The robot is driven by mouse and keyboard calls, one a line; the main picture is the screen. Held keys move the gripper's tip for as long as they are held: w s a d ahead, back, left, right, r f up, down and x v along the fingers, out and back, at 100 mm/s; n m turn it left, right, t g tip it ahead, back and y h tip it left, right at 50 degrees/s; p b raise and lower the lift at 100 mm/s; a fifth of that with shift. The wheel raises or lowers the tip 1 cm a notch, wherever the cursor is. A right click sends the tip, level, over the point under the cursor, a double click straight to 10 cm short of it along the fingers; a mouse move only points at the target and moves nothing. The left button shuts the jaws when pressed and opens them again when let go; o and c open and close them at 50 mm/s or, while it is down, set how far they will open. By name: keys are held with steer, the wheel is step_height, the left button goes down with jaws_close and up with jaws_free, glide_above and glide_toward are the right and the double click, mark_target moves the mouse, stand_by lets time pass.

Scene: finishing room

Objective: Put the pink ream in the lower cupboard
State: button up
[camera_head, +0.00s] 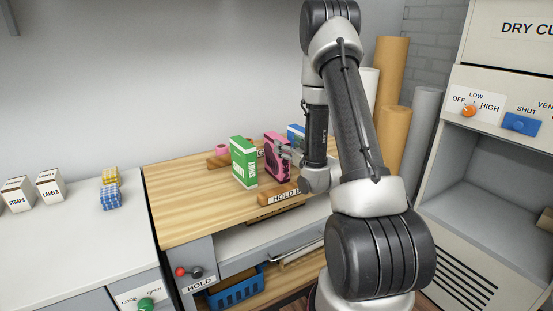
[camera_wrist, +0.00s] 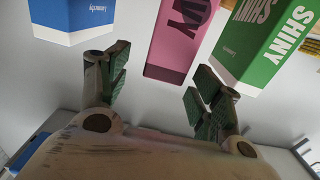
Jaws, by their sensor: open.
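The pink ream (camera_head: 274,165) stands upright on the wooden bench top, between a green box (camera_head: 243,163) and a blue box (camera_head: 296,134). My gripper (camera_head: 287,153) is open beside the pink ream, at its right in the head view, and partly covers it. In the wrist view the pink ream (camera_wrist: 178,45) lies ahead of the spread fingers (camera_wrist: 160,88), with nothing held between them. A cupboard marked "DRY CU..." (camera_head: 510,75) stands at the right, with an open bay (camera_head: 485,195) below its knob panel. No label "lower" shows.
The green box also shows close to the right finger in the wrist view (camera_wrist: 265,45), the blue box at the left (camera_wrist: 70,20). A blue crate (camera_head: 236,291) sits under the bench. Tall rolls (camera_head: 391,140) stand behind my arm. Small boxes (camera_head: 50,185) stand on the left counter.

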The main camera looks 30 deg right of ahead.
mark_target(277, 137)
steer(key=w, duration=0.7)
steer(key=shift+w+a, duration=0.3)
steer(key=shift+w, duration=0.05)
jaws_close()
